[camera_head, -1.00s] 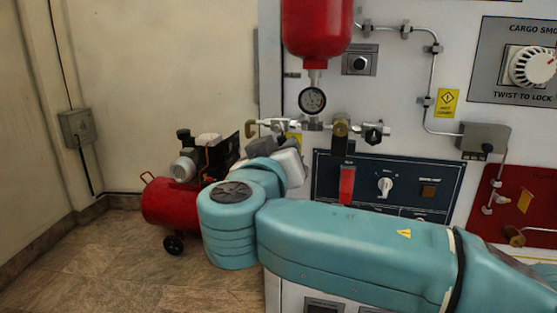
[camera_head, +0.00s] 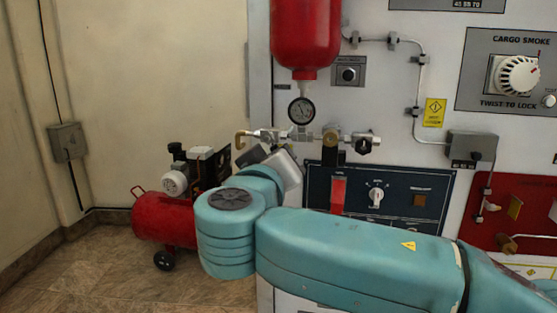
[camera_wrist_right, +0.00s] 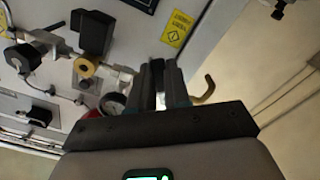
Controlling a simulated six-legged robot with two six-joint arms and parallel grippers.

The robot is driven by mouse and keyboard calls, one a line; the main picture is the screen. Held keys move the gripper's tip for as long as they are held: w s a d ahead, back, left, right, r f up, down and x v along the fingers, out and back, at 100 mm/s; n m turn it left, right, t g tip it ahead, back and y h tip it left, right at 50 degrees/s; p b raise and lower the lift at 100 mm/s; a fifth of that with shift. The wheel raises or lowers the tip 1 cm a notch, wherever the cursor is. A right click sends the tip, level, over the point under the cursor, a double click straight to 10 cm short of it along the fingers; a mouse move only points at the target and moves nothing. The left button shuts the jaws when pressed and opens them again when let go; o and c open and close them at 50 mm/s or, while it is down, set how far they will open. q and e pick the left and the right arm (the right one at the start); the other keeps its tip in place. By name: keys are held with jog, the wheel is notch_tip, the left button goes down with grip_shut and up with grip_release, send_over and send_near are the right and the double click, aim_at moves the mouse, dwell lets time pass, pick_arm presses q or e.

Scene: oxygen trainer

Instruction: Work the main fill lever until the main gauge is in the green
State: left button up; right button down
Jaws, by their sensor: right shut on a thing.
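My right gripper (camera_head: 258,153) is at the left end of the pipe manifold (camera_head: 318,137), below and left of the gauge. In the wrist view its black fingers (camera_wrist_right: 163,82) are shut on a pale metal piece, apparently the fill lever (camera_wrist_right: 160,100), mostly hidden between them. A brass hook-shaped fitting (camera_head: 240,139) is beside the fingers. My left gripper is out of view.
A brass-collared valve (camera_head: 331,137) and black knob (camera_head: 364,145) stand right of the gauge on the manifold. Below is a dark blue panel with a red switch cover (camera_head: 338,192) and white knob (camera_head: 376,194). A red compressor (camera_head: 163,218) stands on the floor at left.

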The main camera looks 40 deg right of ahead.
jog(key=c, duration=1.1)
grip_release()
jog(key=shift+a, duration=0.1)
jog(key=b+v, duration=0.1)
jog(key=v, duration=1.5)
jog(key=shift+s+a, duration=0.1)
